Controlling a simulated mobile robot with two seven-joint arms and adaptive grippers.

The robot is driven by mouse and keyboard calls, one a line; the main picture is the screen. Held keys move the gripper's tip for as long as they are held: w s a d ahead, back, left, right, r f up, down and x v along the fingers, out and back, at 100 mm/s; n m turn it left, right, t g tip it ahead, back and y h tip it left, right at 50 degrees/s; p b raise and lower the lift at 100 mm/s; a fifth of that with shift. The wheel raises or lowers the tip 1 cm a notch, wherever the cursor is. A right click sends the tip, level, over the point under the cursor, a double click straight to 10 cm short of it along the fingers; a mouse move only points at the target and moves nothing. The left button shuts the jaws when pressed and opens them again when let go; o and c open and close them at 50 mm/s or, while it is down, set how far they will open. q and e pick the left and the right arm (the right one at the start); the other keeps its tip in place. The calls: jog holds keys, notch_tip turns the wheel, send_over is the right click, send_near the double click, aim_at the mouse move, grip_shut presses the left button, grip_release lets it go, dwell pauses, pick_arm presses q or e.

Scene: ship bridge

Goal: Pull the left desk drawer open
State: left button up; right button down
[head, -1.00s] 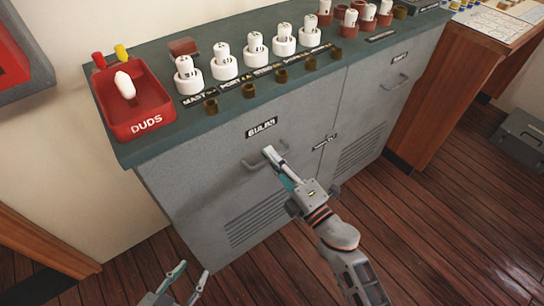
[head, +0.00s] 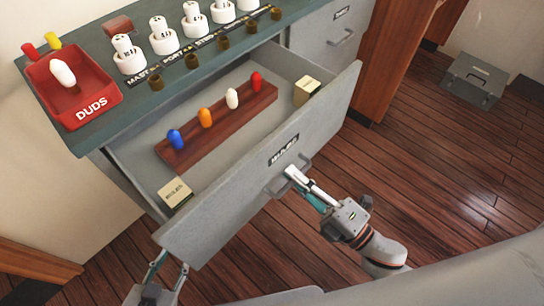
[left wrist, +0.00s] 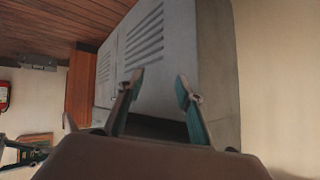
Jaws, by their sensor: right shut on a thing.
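The left desk drawer (head: 245,207) stands well out from the grey cabinet in the head view, its inside showing. My right gripper (head: 292,178) is shut on the drawer's handle (head: 275,187), at the middle of the drawer front under a dark label. Inside the drawer lies a brown wooden rack (head: 218,131) with blue, orange, white and red bulbs standing in it. A small cream box lies at each end of the drawer. My left gripper (head: 167,265) is low at the left in the head view, in front of the drawer's left end; in the left wrist view its fingers (left wrist: 158,92) are apart and empty.
A right-hand drawer (head: 335,35) is closed. A grey case (head: 475,80) sits on the wooden floor at the right, with clear floor before it.

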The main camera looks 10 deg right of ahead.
pick_arm(q)
jog(key=shift+w+d+r, duration=0.1)
jog(key=shift+d+r, duration=0.05)
jog(key=shift+d, duration=0.05)
pick_arm(e)
jog(key=r+v, duration=0.1)
jog(key=v, duration=0.5)
jog(key=shift+s+d, duration=0.3)
jog(key=c, duration=2.5)
grip_release()
pick_arm(q)
jog(key=shift+w, duration=0.1)
jog(key=shift+w+a+r, duration=0.1)
pick_arm(e)
jog(key=v, duration=1.2)
jog(key=shift+r, duration=0.1)
